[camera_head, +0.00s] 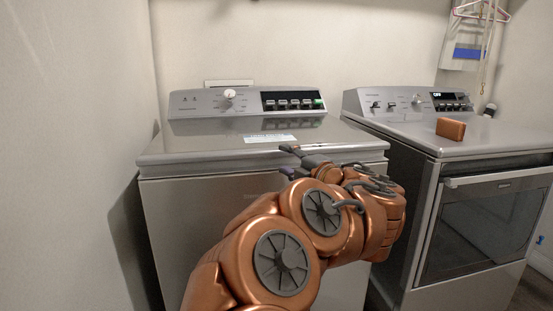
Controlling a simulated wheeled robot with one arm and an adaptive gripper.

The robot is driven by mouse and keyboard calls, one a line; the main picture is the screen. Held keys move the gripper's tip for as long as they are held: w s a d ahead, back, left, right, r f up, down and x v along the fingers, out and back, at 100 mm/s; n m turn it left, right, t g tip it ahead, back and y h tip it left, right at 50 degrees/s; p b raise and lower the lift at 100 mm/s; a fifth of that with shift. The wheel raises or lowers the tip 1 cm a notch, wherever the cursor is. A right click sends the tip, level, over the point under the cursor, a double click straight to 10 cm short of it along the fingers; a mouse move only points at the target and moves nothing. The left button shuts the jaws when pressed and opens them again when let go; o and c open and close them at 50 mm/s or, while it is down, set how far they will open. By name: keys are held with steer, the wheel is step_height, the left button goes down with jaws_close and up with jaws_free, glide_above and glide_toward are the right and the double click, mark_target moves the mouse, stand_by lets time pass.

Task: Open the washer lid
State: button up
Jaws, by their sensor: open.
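The washer (165,210) is the grey top-load machine at the left, with a control panel (247,102) along its back. Its lid (200,137) lies flat and closed, with a pale label on it. My gripper (289,160) is at the lid's front edge, right of centre, with its fingers apart and nothing seen between them. I cannot tell whether a finger touches the lid. My copper-coloured arm hides part of the washer's front and its right front corner.
A dryer (490,225) with a dark front window stands close at the right, with a narrow gap between. A brown block (450,129) lies on its top. Hangers (470,15) hang on the back wall. A wall (75,150) is close at the left.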

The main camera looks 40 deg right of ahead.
mark_target(275, 154)
steer(key=shift+w+d+b, duration=0.1)
steer(key=shift+w+b, duration=0.55)
steer(key=shift+w, duration=2.05)
steer(key=shift+c, duration=0.2)
jaws_close()
